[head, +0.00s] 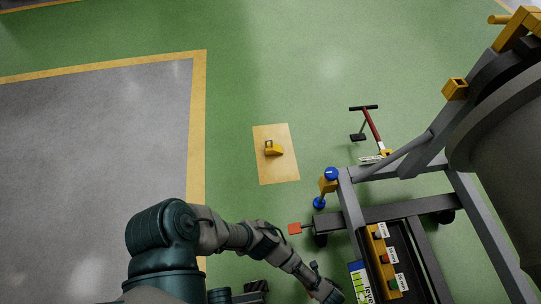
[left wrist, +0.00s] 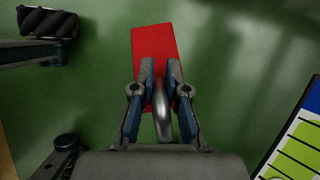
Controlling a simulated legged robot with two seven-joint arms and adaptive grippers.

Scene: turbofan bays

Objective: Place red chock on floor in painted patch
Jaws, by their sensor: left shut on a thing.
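The red chock (left wrist: 153,45) shows in the left wrist view as a red block with a grey metal loop handle (left wrist: 186,112). My left gripper (left wrist: 160,78) is shut on it, with the fingers around the handle end, above green floor. In the head view my left arm reaches to the bottom, beside the stand; the chock is mostly hidden there. The painted patch (head: 287,172) is a pale tan rectangle on the green floor. A yellow chock (head: 273,149) sits near its middle; the lower part of the patch is bare. My right gripper is not in view.
A grey wheeled stand (head: 370,210) with a button panel (head: 382,262) fills the right side. A red-handled T-bar (head: 372,125) is right of the patch. Green floor left of the patch is clear up to a yellow line (head: 198,120).

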